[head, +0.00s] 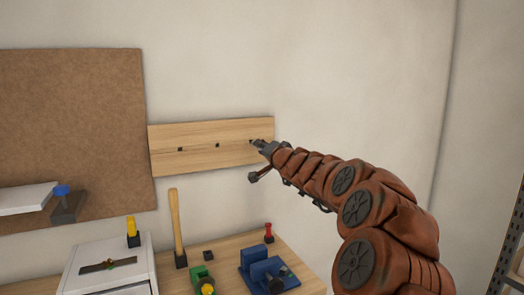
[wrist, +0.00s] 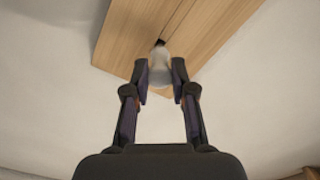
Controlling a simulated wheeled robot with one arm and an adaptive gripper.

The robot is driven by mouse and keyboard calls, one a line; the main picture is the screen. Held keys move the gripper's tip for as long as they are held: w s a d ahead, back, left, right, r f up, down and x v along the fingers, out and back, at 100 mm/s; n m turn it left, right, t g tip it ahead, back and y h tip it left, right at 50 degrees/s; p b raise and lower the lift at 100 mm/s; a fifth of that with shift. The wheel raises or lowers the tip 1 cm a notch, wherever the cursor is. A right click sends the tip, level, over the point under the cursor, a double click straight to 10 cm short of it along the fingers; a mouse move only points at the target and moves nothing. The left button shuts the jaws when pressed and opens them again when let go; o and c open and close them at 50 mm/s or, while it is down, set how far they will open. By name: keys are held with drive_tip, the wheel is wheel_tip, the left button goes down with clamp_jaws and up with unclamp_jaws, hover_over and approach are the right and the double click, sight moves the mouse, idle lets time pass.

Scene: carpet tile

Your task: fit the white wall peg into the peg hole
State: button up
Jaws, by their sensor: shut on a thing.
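The wooden board (head: 185,160) is fixed on the wall and has small dark square holes. It also fills the top of the wrist view (wrist: 125,45). My gripper (head: 257,143) is at the board's right end. In the wrist view my gripper (wrist: 160,76) is shut on the white wall peg (wrist: 160,68), which sits between the fingertips. The peg's far end is right at a dark peg hole (wrist: 160,43), whose upper edge still shows. I cannot tell whether the tip is inside the hole. In the head view the peg is too small to make out.
A workbench below holds a wooden-handled hammer (head: 177,225), a blue vise (head: 265,272), a red-topped item (head: 268,232) and a white drawer box (head: 105,265). A brown pegboard (head: 70,110) hangs left. The wall right of the board is bare.

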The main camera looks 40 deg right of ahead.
drive_tip(key=shift+x, duration=1.65)
drive_tip(key=o, duration=1)
drive_tip(key=shift+c, duration=0.2)
drive_tip(key=shift+v, duration=0.95)
drive_tip(key=v, duration=1)
drive_tip(key=shift+s, duration=0.1)
